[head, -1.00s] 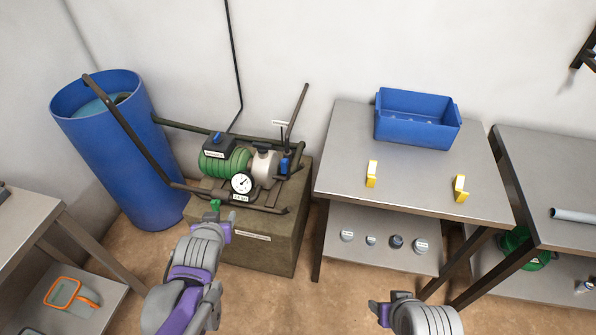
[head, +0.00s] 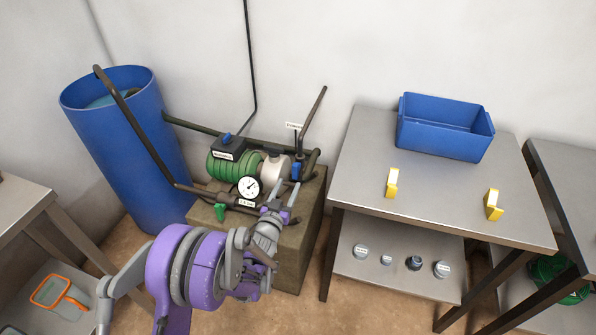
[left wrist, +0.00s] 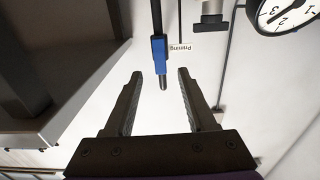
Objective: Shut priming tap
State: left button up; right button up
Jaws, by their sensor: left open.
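The priming tap has a blue handle (head: 296,170) at the right end of the pump, below a small white label (head: 294,126). In the left wrist view the blue handle (left wrist: 159,52) hangs from a dark rod, beside a label reading "Priming" (left wrist: 184,48). My left gripper (head: 285,193) is open just in front of the tap. In the left wrist view my left gripper (left wrist: 160,75) has one finger on each side of the handle's end, with a gap on both sides. My right gripper is not in view.
The green pump (head: 232,165) with a gauge (head: 249,187) and a green-handled valve (head: 220,211) stands on a block. Dark pipes run to a blue barrel (head: 140,170). A steel table (head: 440,190) with a blue bin (head: 445,140) and yellow brackets is at right.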

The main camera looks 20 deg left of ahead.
aim_at(294, 172)
pick_arm(q)
jog(key=w, duration=0.8)
jog(key=shift+w+d, duration=0.15)
jog(key=shift+w, duration=0.05)
grip_shut()
